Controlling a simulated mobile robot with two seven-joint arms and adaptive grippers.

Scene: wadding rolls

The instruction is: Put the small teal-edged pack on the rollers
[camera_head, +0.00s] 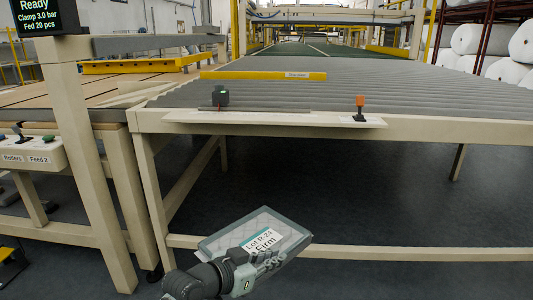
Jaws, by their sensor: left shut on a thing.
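The small pack (286,223) is a flat, light grey slab with a teal-edged label reading "Lot R-24 Firm". My left gripper (262,262) is shut on its near edge and holds it tilted, low in front of the table frame. The gripper's fingers hide part of the pack and its label. The rollers (400,95) form a wide grey ribbed bed across the middle of the view, above and beyond the pack. The pack is apart from them. My right gripper is not in view.
A yellow bar (262,76) lies across the rollers. A cream post (82,150) with a display stands left. Much of the roller bed is clear.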

